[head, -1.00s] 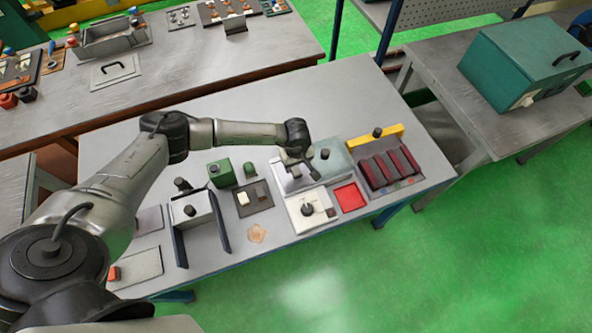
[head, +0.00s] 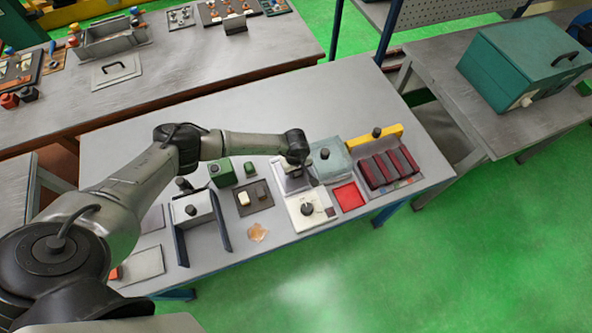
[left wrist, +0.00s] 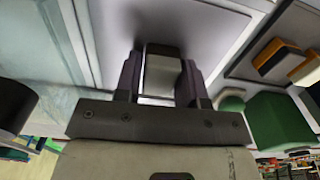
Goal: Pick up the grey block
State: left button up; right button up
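The grey block (left wrist: 163,72), with a pale face and a darker end, sits between the two fingers of my left gripper (left wrist: 161,78) in the left wrist view. The fingers flank it closely on both sides. I cannot tell whether they press on it. A grey plate (left wrist: 220,45) lies beneath. In the head view the left gripper (head: 296,162) points down over the grey pad (head: 291,184), and my wrist hides the block and most of the fingers. My right gripper is not in view.
Right of the gripper stand a pale teal box (head: 331,160) and a rack of dark red bars (head: 388,168). In front are a white plate with a black knob (head: 306,209) and a red tray (head: 349,197). A dark tray (head: 252,205) with small blocks and a green box (head: 222,174) lie left.

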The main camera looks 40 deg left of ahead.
pick_arm(q)
jog(key=c, duration=0.5)
jog(key=shift+r, duration=0.1)
